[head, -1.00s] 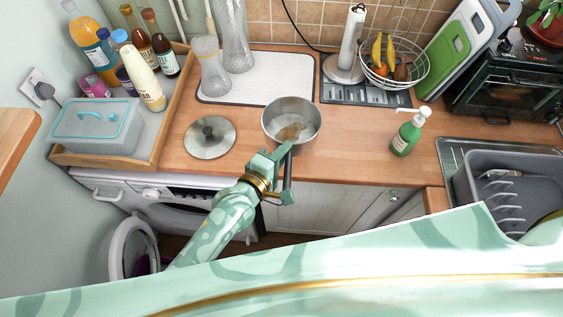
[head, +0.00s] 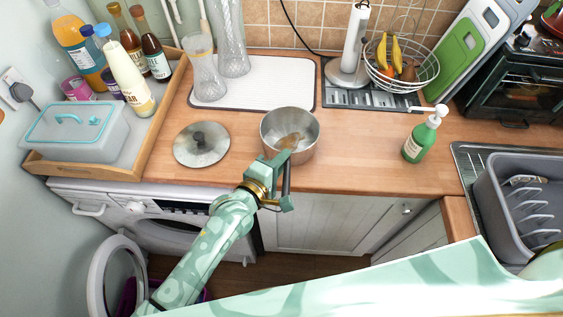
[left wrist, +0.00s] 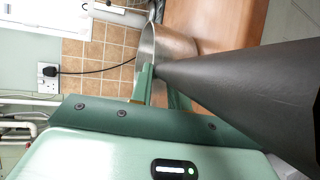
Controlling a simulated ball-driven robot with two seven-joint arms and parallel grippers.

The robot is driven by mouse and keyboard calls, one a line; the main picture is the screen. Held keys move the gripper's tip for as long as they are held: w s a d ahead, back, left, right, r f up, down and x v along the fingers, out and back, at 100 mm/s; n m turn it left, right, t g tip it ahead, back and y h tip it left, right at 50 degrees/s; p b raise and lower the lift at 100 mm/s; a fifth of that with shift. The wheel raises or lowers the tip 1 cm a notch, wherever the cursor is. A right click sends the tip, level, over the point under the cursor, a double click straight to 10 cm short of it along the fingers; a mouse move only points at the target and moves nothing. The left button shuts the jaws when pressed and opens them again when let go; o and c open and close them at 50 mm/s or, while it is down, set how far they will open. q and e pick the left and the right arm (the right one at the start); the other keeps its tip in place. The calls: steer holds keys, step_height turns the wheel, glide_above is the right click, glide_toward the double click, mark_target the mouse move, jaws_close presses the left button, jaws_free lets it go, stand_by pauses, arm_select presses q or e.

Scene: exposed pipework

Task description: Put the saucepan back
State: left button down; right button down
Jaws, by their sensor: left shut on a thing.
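The saucepan (head: 302,154) is a steel pan with a long dark handle, at the front of the wooden counter. A brown thing shows inside it. It also shows in the left wrist view (left wrist: 180,42), its handle running to the right. My left gripper (head: 281,163) is shut on the handle close to the pan's side; its fingers also show in the left wrist view (left wrist: 158,88). The pan looks upright; I cannot tell whether its base touches the counter. A round steel lid (head: 215,151) with a dark knob lies left of it. My right gripper is not in view.
A white drying mat (head: 268,92) with glass vessels lies behind. A wooden tray (head: 150,158) with bottles and a lidded box is at left. A fruit basket (head: 402,82), green soap bottle (head: 419,142) and grey dish rack (head: 500,205) are right. Counter between pan and soap is clear.

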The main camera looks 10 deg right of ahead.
arm_select(q)
steer(key=c, duration=1.3)
jaws_free()
steer(key=shift+f, duration=0.1)
steer(key=shift+c, duration=0.2)
steer(key=shift+r, duration=0.2)
steer(key=p+v, duration=0.2)
steer(key=v, duration=1)
steer(key=shift+p, duration=0.3)
steer(key=shift+f, duration=0.15)
